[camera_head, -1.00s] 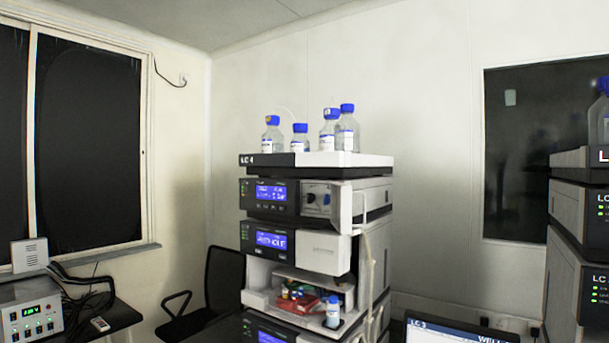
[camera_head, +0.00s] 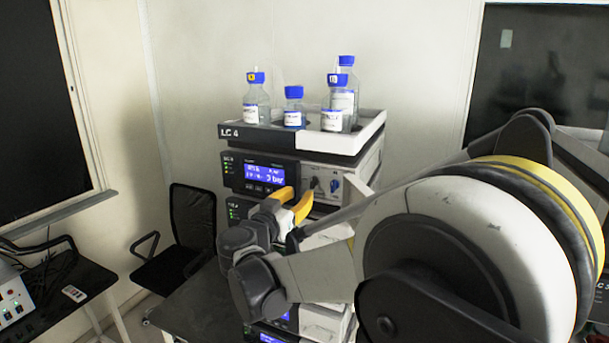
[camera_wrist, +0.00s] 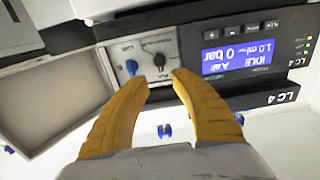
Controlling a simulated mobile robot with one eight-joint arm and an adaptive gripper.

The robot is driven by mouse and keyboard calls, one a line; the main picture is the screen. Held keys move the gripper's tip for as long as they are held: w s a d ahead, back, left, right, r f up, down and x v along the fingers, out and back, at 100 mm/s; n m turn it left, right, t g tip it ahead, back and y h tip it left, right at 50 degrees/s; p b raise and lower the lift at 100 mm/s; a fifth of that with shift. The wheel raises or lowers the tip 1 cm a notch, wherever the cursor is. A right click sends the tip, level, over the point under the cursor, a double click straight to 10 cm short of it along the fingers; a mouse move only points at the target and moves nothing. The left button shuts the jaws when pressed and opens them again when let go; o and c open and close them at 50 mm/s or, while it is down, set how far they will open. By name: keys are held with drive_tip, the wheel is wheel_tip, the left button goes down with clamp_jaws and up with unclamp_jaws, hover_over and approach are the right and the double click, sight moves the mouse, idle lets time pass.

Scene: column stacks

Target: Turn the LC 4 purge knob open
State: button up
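The LC 4 pump module (camera_head: 258,172) has a blue display and a light valve panel (camera_head: 322,173) on its front right. The panel carries a dark knob (camera_head: 315,184) and a blue knob (camera_head: 334,186). Neither knob's label is readable. In the wrist view, which is upside down, the dark knob (camera_wrist: 160,61) and blue knob (camera_wrist: 132,67) lie just beyond the fingertips. My gripper (camera_head: 296,200) is open, with yellow fingers apart and pointing at the panel. In the wrist view my gripper (camera_wrist: 159,80) is empty, its gap roughly in line with the dark knob. I see no contact.
A swung-open door (camera_head: 358,192) stands right of the panel; its inner face fills the left of the wrist view (camera_wrist: 50,95). Several blue-capped bottles stand in the tray (camera_head: 262,138) on top. A chair (camera_head: 192,225) and dark table (camera_head: 195,310) are at left.

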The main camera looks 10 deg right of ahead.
sight(312, 182)
drive_tip(key=p+x, duration=0.1)
drive_tip(key=x, duration=0.7)
drive_tip(key=shift+w+d+p, duration=0.25)
drive_tip(key=shift+w+p, duration=0.05)
drive_tip(key=shift+p, duration=0.1)
clamp_jaws()
